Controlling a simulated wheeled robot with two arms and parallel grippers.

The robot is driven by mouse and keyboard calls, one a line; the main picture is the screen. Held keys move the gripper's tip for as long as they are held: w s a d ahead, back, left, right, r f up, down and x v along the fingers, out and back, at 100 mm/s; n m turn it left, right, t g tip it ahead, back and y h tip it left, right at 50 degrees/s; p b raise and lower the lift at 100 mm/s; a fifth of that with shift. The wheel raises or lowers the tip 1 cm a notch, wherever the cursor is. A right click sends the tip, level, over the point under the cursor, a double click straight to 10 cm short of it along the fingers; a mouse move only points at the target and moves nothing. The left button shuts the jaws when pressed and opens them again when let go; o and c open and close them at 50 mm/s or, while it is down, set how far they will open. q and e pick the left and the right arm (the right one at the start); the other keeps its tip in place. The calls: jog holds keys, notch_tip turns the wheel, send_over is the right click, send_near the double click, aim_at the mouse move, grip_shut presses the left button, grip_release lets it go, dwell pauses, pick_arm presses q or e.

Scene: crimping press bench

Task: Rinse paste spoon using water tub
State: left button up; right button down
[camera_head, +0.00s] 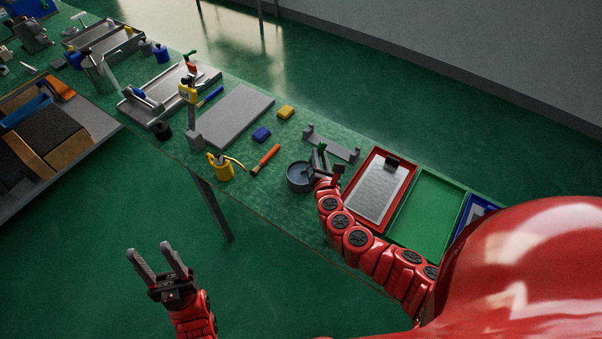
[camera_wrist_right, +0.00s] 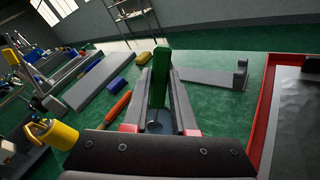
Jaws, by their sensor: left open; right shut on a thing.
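The paste spoon shows as a green handle (camera_wrist_right: 160,72) between the fingers of my right gripper (camera_head: 321,164), which is shut on it. The handle also shows in the head view (camera_head: 322,147). The spoon's lower end is hidden. The water tub (camera_head: 297,178) is a round grey tub with bluish water, beside and partly under my right gripper. It is partly visible between the fingers in the right wrist view (camera_wrist_right: 155,127). I cannot tell whether the spoon touches the water. My left gripper (camera_head: 152,249) is open and empty, off the bench's front side over the floor.
Right of the tub are a red tray (camera_head: 407,184) with a grey plate and a green tray (camera_head: 428,212). A grey bracket rest (camera_head: 331,146) stands behind. An orange-handled tool (camera_head: 266,158), yellow can (camera_head: 222,169), blue block (camera_head: 261,134) and yellow block (camera_head: 285,112) lie left.

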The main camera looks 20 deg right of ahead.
aim_at(321, 144)
jog(key=shift+r+p, duration=2.2)
jog(key=shift+r, duration=0.7)
